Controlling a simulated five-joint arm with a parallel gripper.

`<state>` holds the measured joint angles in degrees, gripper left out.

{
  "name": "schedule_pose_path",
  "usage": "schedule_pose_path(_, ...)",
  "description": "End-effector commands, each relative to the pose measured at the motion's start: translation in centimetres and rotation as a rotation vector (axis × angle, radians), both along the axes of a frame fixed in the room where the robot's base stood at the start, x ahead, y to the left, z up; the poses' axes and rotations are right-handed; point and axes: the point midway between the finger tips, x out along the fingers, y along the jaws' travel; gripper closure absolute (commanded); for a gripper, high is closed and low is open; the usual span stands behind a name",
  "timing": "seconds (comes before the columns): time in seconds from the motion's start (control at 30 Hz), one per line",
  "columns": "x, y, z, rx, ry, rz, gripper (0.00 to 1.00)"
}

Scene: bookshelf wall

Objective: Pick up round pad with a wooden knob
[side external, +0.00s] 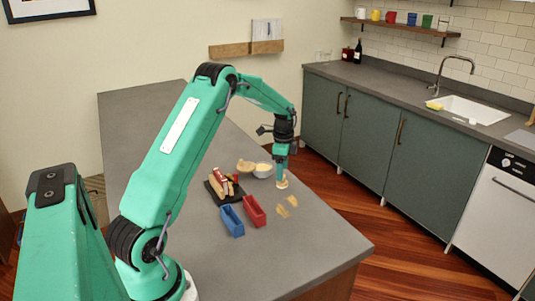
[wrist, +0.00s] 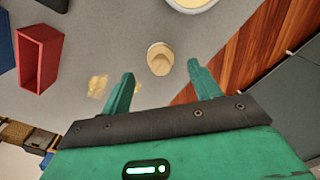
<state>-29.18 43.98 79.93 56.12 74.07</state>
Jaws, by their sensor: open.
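The round pad with a wooden knob (wrist: 160,58) is pale tan and sits on the grey counter in the wrist view. It lies just past the gap between my fingertips, roughly centred. In the side view the pad (side external: 282,184) shows directly below my gripper (side external: 281,168), near the counter's right edge. My gripper (wrist: 160,70) is open, with one green finger on each side and nothing between them. I cannot tell exactly how high the fingertips are above the pad.
A white bowl (side external: 264,171) stands close behind the pad. A red bin (side external: 254,212) and a blue bin (side external: 231,222) stand to the left. Flat yellowish patches (side external: 287,207) lie in front. A dark tray (side external: 213,192) holds several items. The near counter (side external: 300,248) is clear.

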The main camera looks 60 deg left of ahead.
Motion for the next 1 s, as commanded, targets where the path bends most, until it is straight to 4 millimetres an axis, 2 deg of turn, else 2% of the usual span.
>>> schedule_pose_path(0.1,0.0,0.1,-1.6,-0.001,0.003,0.000,0.38)
schedule_pose_path(0.3,0.0,0.1,-3.5,-0.001,0.001,0.000,0.38)
schedule_pose_path(0.87,0.0,0.1,-3.8,0.001,-0.001,0.000,0.38)
schedule_pose_path(1.0,0.0,0.1,-3.8,0.001,-0.001,0.000,0.61)
